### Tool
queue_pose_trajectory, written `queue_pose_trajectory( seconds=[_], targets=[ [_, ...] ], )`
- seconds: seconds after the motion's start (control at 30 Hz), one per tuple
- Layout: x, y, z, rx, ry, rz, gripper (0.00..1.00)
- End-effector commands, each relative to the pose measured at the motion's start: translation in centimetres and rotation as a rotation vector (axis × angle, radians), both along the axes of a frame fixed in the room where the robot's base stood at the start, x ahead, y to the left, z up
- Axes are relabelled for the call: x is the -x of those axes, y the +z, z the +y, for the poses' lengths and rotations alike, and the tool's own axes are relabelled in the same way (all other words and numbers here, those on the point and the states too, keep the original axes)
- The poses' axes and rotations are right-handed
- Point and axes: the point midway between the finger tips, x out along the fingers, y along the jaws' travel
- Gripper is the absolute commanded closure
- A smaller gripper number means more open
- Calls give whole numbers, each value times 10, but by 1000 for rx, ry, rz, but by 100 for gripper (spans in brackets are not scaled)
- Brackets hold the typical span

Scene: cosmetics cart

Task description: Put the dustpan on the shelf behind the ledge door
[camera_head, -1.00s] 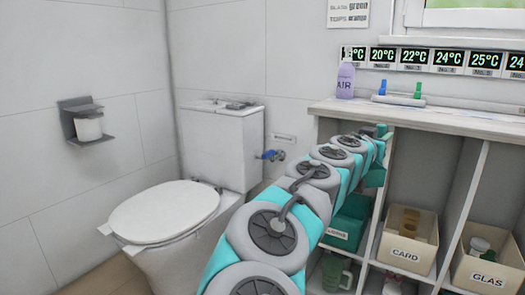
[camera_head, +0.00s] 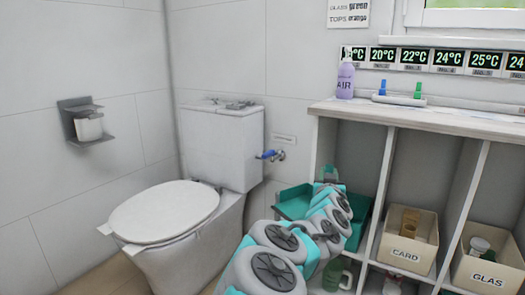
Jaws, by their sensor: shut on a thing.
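A flat teal piece with a raised edge, which looks like the dustpan (camera_head: 292,204), shows beside the far end of my arm, at the left front of the shelf unit (camera_head: 425,118). My gripper (camera_head: 328,177) is at the arm's far end, small and partly hidden by my own links. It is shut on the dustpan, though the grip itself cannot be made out. A teal bin (camera_head: 358,222) sits in the left compartment, mostly behind my arm. I cannot make out a ledge door in this view.
Card (camera_head: 408,252) and glass (camera_head: 488,272) boxes fill the compartments to the right. A toilet (camera_head: 165,215) stands left, with a blue-handled valve (camera_head: 268,155) on the wall.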

Motion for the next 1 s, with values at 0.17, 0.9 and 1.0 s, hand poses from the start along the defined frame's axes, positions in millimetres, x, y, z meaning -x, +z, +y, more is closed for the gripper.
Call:
queue_pose_trajectory(
  seconds=[0.17, 0.9, 1.0],
  targets=[
    [-25, -42, 25, -3, 126, 5, 100],
    [-45, -16, 46, 0, 231, 0, 100],
    [-44, -14, 46, -1, 231, 1, 100]
  ],
)
